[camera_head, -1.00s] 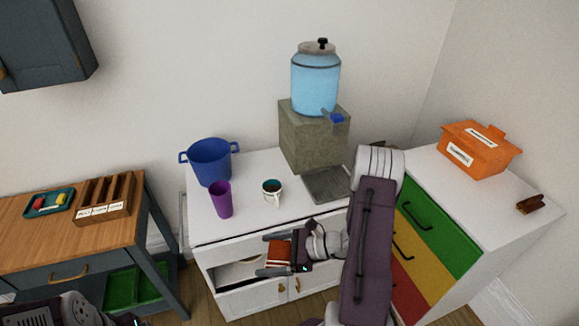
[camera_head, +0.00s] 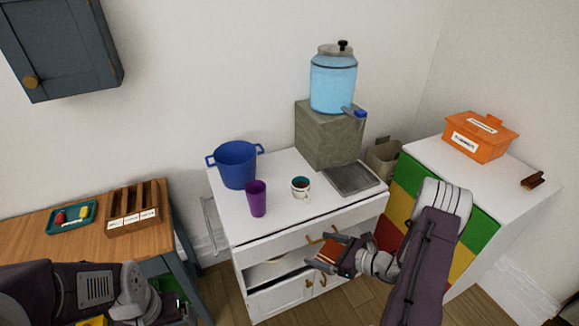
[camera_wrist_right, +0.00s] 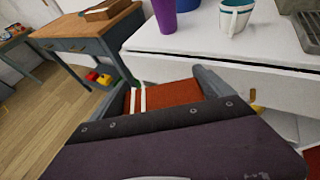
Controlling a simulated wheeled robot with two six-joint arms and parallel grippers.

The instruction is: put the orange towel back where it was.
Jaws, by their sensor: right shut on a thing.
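The orange towel (camera_head: 328,253), folded and red-orange, is held by my right gripper (camera_head: 322,256) in front of the white cabinet (camera_head: 290,232). In the right wrist view the towel (camera_wrist_right: 175,94) shows white stripes near its left end and lies between the fingers. The gripper is shut on it, below the level of the cabinet's top. I cannot tell whether the towel touches the cabinet front. My left arm comes in at the lower left of the head view; its gripper fingers are not visible.
The cabinet has an open compartment with a pale dish (camera_head: 280,260). On top stand a blue pot (camera_head: 237,168), purple cup (camera_head: 257,199), mug (camera_head: 300,188) and water dispenser (camera_head: 333,82). A wooden table (camera_head: 90,240) is at left; a coloured drawer unit (camera_head: 484,232) is at right.

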